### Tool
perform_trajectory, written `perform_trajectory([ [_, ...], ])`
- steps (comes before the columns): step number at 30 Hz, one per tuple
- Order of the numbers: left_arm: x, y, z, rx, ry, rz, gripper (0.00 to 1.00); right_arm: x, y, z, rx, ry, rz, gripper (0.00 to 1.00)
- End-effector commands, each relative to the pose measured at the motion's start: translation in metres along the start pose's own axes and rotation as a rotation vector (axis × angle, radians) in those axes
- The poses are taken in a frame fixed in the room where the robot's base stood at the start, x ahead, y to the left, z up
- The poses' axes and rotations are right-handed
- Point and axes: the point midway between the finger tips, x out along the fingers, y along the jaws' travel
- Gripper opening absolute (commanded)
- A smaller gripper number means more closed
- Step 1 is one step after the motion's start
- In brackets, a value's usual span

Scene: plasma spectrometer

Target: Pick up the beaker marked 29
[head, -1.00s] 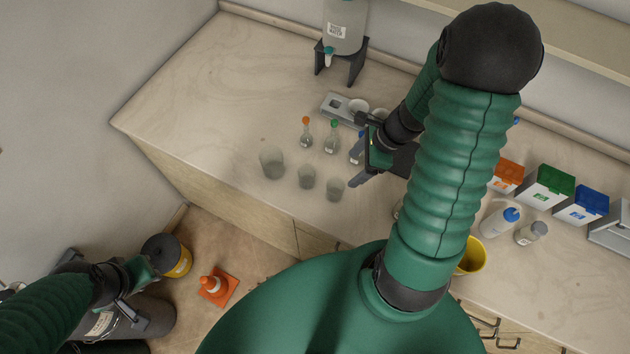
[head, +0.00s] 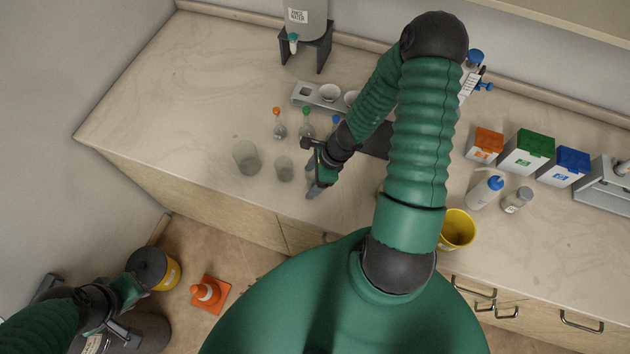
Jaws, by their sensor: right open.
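A larger clear beaker (head: 246,157) and a smaller one (head: 284,168) stand on the bench near its front edge. No number can be read on either, so I cannot tell which is marked 29. My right gripper (head: 313,178) is open, just right of the smaller beaker, with its fingers pointing left and down. It covers the spot where a third small beaker stood; I cannot tell whether that beaker lies between the fingers. My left gripper (head: 128,290) is low at the left, away from the bench, and its finger opening cannot be made out.
Small flasks with an orange cap (head: 279,124) and a green cap (head: 306,122) stand behind the beakers. A grey holder (head: 310,98) with white cups is farther back. A yellow cup (head: 457,229) is right of my arm. The bench's left part is clear.

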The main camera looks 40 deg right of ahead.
Motion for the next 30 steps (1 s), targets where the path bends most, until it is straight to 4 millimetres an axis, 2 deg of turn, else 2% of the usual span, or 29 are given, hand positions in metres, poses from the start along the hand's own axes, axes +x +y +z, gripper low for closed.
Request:
perform_trajectory([
  [5, -0.0002, 0.0, -0.0001, 0.0, 0.0, 0.0, 0.25, 0.0008, -0.0005, 0.0012, -0.001, 0.0, -0.001, 0.73],
  [6, -0.0002, 0.0, -0.0001, 0.0, 0.0, 0.0, 0.25, 0.0007, -0.0003, 0.0015, -0.002, 0.0, -0.001, 0.7],
  [21, -0.0002, 0.0, -0.0001, 0.0, 0.0, 0.0, 0.25, 0.0004, -0.0007, 0.0005, -0.001, 0.0, -0.001, 0.07],
  [30, -0.0035, 0.0, -0.0008, 0.0, 0.0, 0.0, 0.25, -0.0025, -0.001, 0.0018, -0.002, 0.0, -0.001, 0.07],
])
